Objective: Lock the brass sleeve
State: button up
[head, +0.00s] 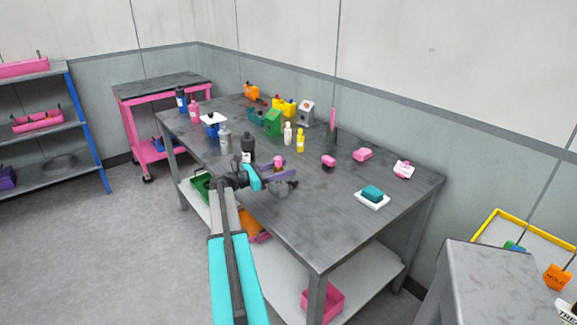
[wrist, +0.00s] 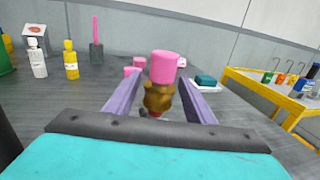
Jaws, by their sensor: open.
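A brass-coloured sleeve (wrist: 159,98) stands upright in the middle of the wrist view, with a pink piece (wrist: 164,66) on top of it. The pink piece has a small tab on its right side and also shows in the head view (head: 278,160). My gripper (wrist: 162,86) is open, its two purple fingers on either side of the sleeve. A gap shows between each finger and the sleeve. In the head view my gripper (head: 280,176) is over the table's near left part. The sleeve's foot is partly hidden behind the gripper body.
A grey stand (head: 487,262) is at the right.

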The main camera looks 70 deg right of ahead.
jog(key=shift+x, duration=1.05)
jog(key=shift+c, duration=0.3)
